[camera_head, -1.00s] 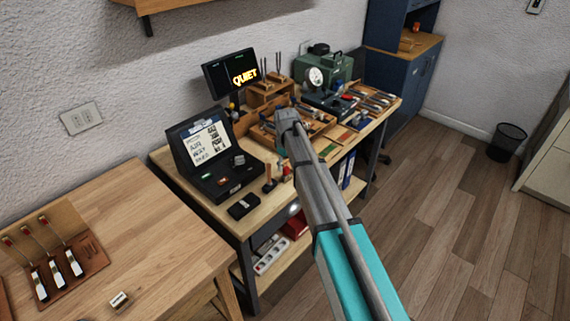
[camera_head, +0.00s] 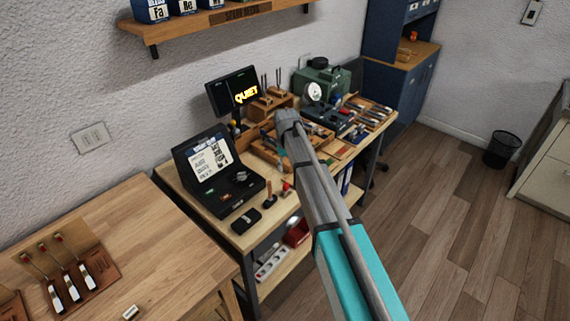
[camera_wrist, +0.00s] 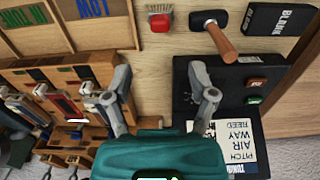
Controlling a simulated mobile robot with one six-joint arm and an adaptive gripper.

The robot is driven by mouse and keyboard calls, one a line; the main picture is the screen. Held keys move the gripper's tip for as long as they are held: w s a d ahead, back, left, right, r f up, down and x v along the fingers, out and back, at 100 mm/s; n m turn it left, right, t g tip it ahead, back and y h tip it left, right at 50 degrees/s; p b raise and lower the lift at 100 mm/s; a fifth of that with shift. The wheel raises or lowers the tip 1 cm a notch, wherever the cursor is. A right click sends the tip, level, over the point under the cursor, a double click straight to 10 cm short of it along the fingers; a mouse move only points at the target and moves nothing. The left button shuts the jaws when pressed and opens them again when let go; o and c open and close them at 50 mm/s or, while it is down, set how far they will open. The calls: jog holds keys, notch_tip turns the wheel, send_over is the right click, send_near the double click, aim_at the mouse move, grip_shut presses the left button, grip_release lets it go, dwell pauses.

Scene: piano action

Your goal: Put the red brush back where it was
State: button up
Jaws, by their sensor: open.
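The small red brush (camera_wrist: 158,20) stands on the light wooden bench top at the top of the wrist view, pale bristles showing at its upper end. It also shows in the head view (camera_head: 287,186) as a small red spot near the bench's front edge. My gripper (camera_wrist: 160,84) is open and empty in the wrist view, its fingers spread over the bench, with the brush beyond the fingertips and apart from them. In the head view my arm hides the fingers.
A wooden-handled hammer (camera_wrist: 223,40) and a black "BLANK" box (camera_wrist: 281,22) lie right of the brush. The black case with a screen (camera_wrist: 235,108) is under the right finger. Wooden racks (camera_wrist: 60,85) fill the left. Bare bench surrounds the brush.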

jog(key=shift+r+p, duration=0.6)
jog(key=shift+r, duration=0.2)
jog(key=shift+s, duration=0.1)
jog(key=s+d+m, duration=1)
jog(key=s+d, duration=1.2)
jog(key=s, duration=0.4)
jog(key=shift+d, duration=0.35)
